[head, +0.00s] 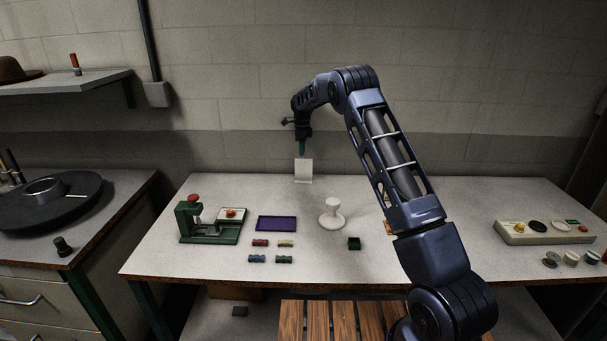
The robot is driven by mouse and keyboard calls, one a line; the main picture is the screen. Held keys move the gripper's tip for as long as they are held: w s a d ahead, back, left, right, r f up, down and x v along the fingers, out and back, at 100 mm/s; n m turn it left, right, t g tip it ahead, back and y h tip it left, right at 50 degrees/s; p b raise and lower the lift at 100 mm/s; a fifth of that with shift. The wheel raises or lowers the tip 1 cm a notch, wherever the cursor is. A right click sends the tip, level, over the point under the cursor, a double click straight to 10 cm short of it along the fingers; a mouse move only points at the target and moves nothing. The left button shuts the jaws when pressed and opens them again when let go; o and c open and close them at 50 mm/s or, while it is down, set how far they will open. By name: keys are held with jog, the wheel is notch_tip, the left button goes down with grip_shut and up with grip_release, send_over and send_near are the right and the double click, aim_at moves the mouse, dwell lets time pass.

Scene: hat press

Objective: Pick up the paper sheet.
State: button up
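A small white paper sheet (303,170) shows upright near the back edge of the white-topped table (360,205). Its lower edge appears at or close to the tabletop. My gripper (301,154) points down directly above the sheet, with its tips at the sheet's upper edge. The gripper is small and dark here, so I cannot tell whether its fingers are open, or shut on the sheet.
A green press (208,222), a purple tray (276,224), several small coloured blocks (285,259), a white stand (332,215) and a dark green box (354,243) are on the table. A control panel (545,232) lies at the right. A wooden slatted surface (330,318) is in front.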

aim_at(303, 171)
jog(key=f, duration=0.7)
jog(key=shift+s+d+f, duration=0.25)
jog(key=shift+s+d, duration=0.05)
jog(key=shift+d, duration=0.05)
grip_shut()
